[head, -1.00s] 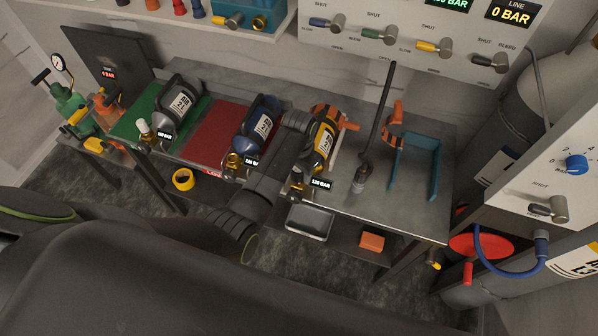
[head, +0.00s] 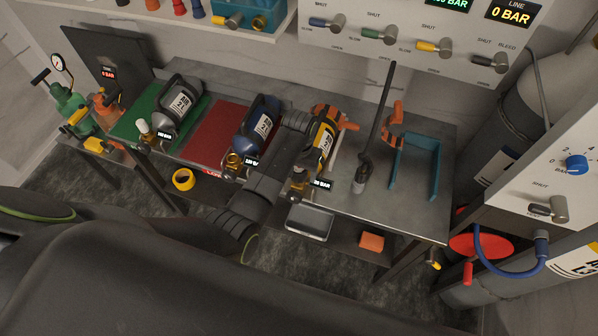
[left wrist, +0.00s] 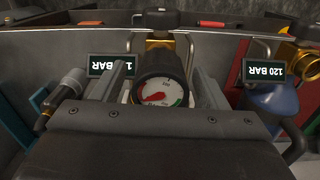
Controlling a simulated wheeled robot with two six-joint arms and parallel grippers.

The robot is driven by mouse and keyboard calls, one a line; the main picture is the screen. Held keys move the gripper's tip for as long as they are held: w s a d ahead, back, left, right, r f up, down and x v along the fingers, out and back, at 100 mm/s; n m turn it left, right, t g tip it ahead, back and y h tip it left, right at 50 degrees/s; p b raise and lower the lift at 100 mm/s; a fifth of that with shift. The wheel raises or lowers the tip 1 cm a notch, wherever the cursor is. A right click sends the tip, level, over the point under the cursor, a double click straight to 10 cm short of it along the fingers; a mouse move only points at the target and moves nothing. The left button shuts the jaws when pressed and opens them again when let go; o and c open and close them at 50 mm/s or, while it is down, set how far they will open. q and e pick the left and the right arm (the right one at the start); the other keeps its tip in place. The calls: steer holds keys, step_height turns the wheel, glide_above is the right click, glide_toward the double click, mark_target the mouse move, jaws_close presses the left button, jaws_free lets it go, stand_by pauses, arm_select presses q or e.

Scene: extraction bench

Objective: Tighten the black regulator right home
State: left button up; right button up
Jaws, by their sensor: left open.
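The black regulator (left wrist: 160,75) shows in the left wrist view as a round black body with a white gauge face, red and green marked. It sits at a brass valve (left wrist: 160,42); whether its thread is fully seated cannot be told. My left gripper (left wrist: 160,90) is open, with one finger on each side of the regulator and narrow gaps visible. In the head view my left arm reaches to the yellow-and-black cylinder (head: 322,140) and its brass valve (head: 297,186). The arm hides the regulator there. My right gripper is not in view.
A blue cylinder (head: 259,124) lies left of my arm, with a grey one (head: 179,104) beyond it. The bench's front right (head: 400,215) is clear.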

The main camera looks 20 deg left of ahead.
arm_select(q)
steer(key=n, duration=0.5)
steer(key=shift+n, duration=0.3)
steer(key=n, duration=1)
steer(key=shift+n, duration=0.4)
steer(key=n, duration=0.4)
steer(key=shift+n, duration=0.3)
steer(key=shift+c, duration=0.2)
